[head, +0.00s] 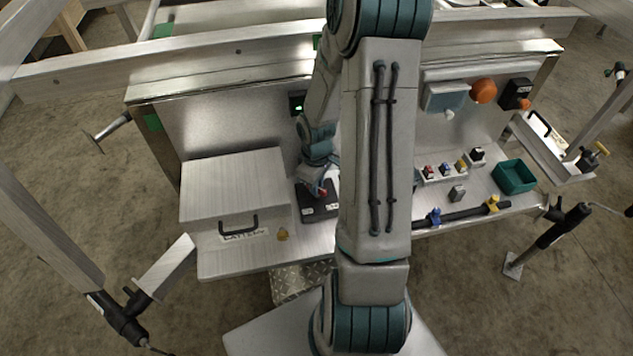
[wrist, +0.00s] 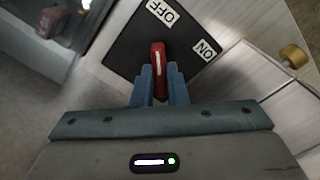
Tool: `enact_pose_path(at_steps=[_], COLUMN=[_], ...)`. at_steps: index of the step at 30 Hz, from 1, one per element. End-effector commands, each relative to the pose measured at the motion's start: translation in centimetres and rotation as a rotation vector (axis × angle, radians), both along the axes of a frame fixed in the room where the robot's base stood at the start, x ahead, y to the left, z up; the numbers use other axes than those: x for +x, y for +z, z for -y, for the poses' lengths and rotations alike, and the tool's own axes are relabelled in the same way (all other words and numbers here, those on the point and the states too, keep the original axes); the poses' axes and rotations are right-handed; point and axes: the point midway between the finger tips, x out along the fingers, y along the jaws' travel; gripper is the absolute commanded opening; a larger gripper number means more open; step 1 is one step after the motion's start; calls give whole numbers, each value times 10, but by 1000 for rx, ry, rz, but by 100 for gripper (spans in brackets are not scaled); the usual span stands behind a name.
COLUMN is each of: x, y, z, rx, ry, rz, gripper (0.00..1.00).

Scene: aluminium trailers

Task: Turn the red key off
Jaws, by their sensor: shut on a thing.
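The red key (wrist: 158,58) stands on a black switch plate (wrist: 125,50) with white OFF and ON labels. In the wrist view the key's far end lies between the two labels, with OFF to its upper left and ON to its right. My gripper (wrist: 159,82) is shut on the key, one blue finger on each side. In the head view the switch plate (head: 307,212) lies on the metal shelf, right of the battery box. My gripper (head: 318,188) is over it there, and my arm hides part of that area.
A metal battery box (head: 235,190) with a black handle stands left of the plate. To the right are several small coloured switches (head: 445,172), a green bin (head: 514,177) and a black bar (head: 465,213) with blue and yellow clamps. An orange lamp (head: 484,91) is on the back panel.

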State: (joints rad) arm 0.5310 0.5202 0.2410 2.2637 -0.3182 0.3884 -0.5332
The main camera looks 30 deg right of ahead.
Motion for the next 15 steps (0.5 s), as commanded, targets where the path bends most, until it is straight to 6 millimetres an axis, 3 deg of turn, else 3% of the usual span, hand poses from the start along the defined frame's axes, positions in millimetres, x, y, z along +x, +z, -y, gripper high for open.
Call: enact_pose_path(at_steps=[14,15], x=[0,0], y=[1,1], z=[1,1], rx=[-2,-2], ry=[14,14], rz=[1,1], gripper=[0,21])
